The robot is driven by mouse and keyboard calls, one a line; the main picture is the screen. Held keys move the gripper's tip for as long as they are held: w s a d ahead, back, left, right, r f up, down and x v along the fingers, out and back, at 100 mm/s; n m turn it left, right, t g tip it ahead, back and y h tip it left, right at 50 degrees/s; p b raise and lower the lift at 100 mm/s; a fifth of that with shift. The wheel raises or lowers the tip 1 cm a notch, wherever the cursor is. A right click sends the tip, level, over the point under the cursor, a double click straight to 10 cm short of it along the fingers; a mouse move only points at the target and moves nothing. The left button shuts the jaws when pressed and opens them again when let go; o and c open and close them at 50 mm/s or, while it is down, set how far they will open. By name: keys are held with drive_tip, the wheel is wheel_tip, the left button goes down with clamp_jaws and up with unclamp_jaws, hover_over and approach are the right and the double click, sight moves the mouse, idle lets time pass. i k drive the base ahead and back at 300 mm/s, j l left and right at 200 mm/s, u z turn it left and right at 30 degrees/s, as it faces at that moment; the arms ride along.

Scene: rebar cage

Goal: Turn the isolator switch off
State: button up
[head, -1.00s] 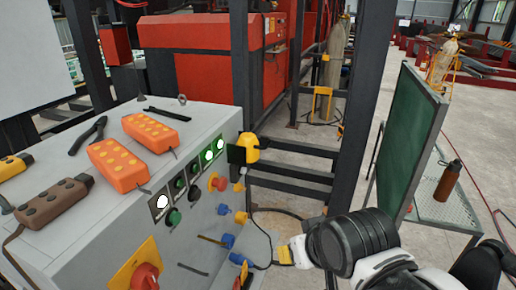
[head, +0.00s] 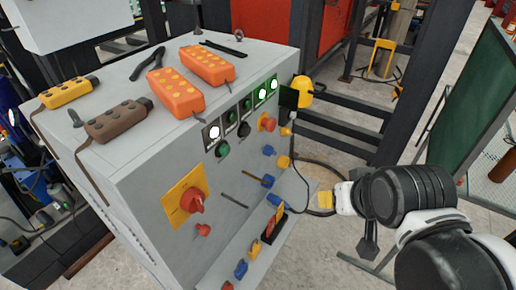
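The isolator switch, a red rotary handle (head: 196,200) on a yellow square plate (head: 178,192), is on the front face of the grey cabinet (head: 150,215), toward its left. I cannot tell its exact setting. My gripper (head: 326,200) is at the end of my arm, to the right of the cabinet front and apart from the switch. It seems to hold nothing, but its fingers are small and partly hidden by the wrist, so their opening is unclear.
The cabinet front also carries lit indicators (head: 214,132), a red stop button (head: 267,122), a small red knob (head: 203,230) and blue and yellow connectors. Orange pendants (head: 205,66) lie on top. A cable loops near my gripper. A dark steel frame (head: 345,125) stands behind.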

sight(192, 201)
drive_tip(key=j+u, duration=0.6)
drive_tip(key=u, duration=0.2)
drive_tip(key=k+j+z, duration=0.1)
drive_tip(key=k, duration=0.3)
drive_tip(key=k+j+z, duration=0.1)
drive_tip(key=k, duration=0.35)
drive_tip(key=j, duration=0.1)
